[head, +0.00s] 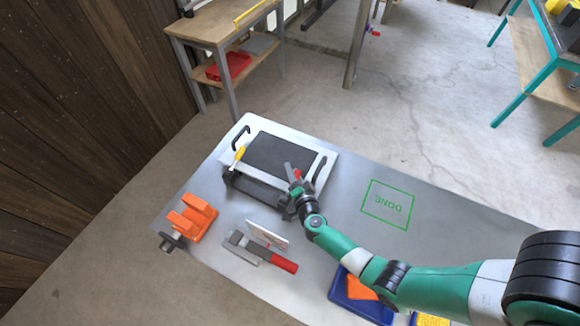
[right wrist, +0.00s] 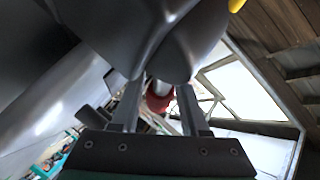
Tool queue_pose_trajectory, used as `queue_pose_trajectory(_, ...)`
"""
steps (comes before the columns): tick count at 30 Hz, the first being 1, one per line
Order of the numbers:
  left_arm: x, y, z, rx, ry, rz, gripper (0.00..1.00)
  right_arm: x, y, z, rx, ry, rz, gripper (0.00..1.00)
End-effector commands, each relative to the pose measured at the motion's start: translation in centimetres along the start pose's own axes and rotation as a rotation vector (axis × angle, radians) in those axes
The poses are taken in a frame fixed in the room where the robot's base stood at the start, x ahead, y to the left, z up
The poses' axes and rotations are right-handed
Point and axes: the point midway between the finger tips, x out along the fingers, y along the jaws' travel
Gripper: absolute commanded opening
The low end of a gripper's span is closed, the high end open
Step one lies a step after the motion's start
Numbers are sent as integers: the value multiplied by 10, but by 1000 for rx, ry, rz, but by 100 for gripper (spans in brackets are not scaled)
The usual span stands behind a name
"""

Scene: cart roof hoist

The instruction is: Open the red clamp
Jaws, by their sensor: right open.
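A white-framed panel with a dark centre (head: 325,160) rests at the far side of the table on a dark base. A red part, apparently the red clamp (head: 297,174), shows at the panel's near right edge, largely hidden by my right gripper (head: 299,182). My right gripper is open, with its fingers at the red part. In the right wrist view, the red clamp (right wrist: 159,101) lies between the two open fingers (right wrist: 160,112); I cannot tell whether they touch it. A yellow clamp (head: 239,153) sits at the panel's left edge. My left gripper is out of view.
An orange bracket (head: 197,217) stands at the table's left. A grey tool with a red handle (head: 284,264) and a white card (head: 267,234) lie in front. A blue tray (head: 371,311) is near the front edge. The green DONE square (head: 388,204) is empty.

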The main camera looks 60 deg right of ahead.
Motion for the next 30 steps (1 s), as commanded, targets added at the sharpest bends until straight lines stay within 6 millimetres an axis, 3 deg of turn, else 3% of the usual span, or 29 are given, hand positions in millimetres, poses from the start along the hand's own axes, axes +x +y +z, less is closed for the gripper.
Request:
queue_pose_trajectory(11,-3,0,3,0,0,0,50,4,1,0,-1,0,0,44)
queue_pose_trajectory(18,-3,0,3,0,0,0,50,4,1,0,0,0,0,1)
queue_pose_trajectory(30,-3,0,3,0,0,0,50,4,1,0,0,0,1,0)
